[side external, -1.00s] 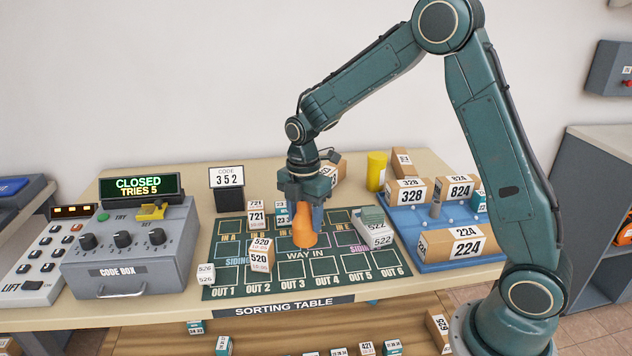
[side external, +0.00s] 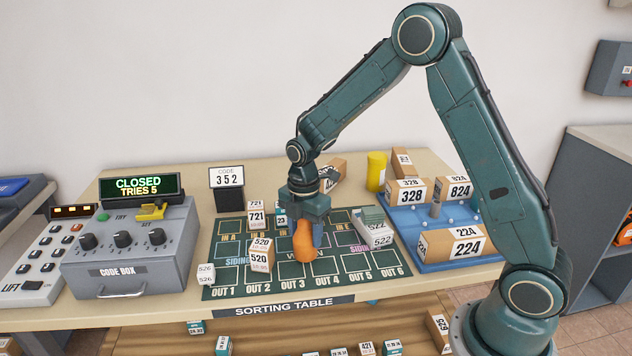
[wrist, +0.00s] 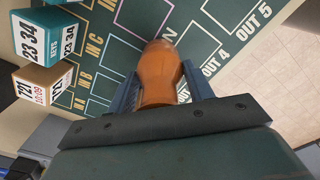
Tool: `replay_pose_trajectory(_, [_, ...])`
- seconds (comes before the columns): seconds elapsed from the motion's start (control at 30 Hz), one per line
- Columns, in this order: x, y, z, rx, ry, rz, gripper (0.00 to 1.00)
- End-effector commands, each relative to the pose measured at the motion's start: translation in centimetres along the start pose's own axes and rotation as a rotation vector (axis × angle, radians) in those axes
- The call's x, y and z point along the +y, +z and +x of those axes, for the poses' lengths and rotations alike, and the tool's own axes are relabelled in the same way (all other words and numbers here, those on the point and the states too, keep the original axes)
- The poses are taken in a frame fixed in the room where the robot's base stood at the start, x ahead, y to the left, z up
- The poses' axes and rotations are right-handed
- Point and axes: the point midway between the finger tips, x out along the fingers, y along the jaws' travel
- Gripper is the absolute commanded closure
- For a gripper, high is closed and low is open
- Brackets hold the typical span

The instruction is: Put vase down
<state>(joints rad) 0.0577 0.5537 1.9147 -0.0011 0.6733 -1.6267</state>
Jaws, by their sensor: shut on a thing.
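An orange vase (side external: 303,243) is between the fingers of my gripper (side external: 305,222), low over the middle of the green sorting mat (side external: 330,268), around the "WAY IN" lettering. In the wrist view, my gripper (wrist: 158,92) has its two blue fingers on either side of the orange vase (wrist: 160,70), shut on it.
A 520 box (side external: 260,255) stands left of the vase, with a 721 box (side external: 256,214) and a teal box (side external: 281,215) behind. A 522 box (side external: 376,232) stands to the right. The blue tray (side external: 408,224) holds several parcels. The mat's front OUT squares look mostly clear.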

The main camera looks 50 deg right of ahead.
Motion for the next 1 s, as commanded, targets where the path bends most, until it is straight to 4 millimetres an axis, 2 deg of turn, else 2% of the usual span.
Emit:
replay_pose_trajectory(0.03, [0.0,0.0,0.1,0.0,0.0,0.0,0.77])
replay_pose_trajectory(0.07, [0.0,0.0,0.1,0.0,-0.001,0.0,0.43])
replay_pose_trajectory(0.13, [0.0,0.0,0.1,0.0,-0.001,0.0,0.29])
replay_pose_trajectory(0.17, [0.0,0.0,0.1,0.0,-0.001,0.0,0.27])
replay_pose_trajectory(0.47, [0.0,0.0,0.0,0.0,0.0,0.0,0.27])
replay_pose_trajectory(0.67, [0.1,0.0,-0.8,0.0,0.002,0.0,0.27])
replay_pose_trajectory(0.87, [0.1,0.0,-3.0,0.0,0.004,0.0,0.27])
replay_pose_trajectory(1.0, [0.1,0.0,-5.2,0.0,0.004,0.0,0.27])
